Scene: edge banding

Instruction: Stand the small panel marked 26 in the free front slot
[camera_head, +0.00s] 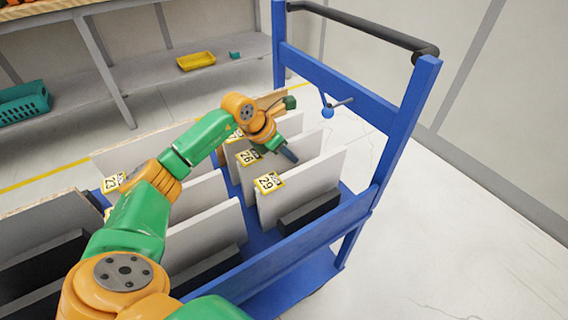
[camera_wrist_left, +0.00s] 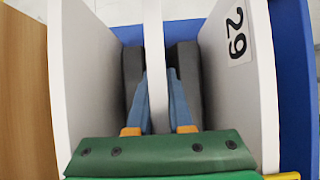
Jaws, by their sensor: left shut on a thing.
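The small panel marked 26 (camera_head: 308,147) is pale grey and stands upright on the blue cart, behind the panel marked 29 (camera_head: 312,178). In the left wrist view its thin top edge (camera_wrist_left: 153,60) runs between two dark grey blocks. My left gripper (camera_head: 285,150) is shut on the panel, with a blue finger on each side of it in the left wrist view (camera_wrist_left: 160,105). The panel's bottom edge is hidden, so I cannot tell whether it touches the cart floor. My right gripper is not in view.
The panel marked 29 (camera_wrist_left: 225,70) stands close on the right in the wrist view, with another pale panel (camera_wrist_left: 80,75) on the left. More panels stand at the cart's left. The blue cart frame (camera_head: 400,140) rises at the right. A shelf with a yellow tray (camera_head: 196,61) is behind.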

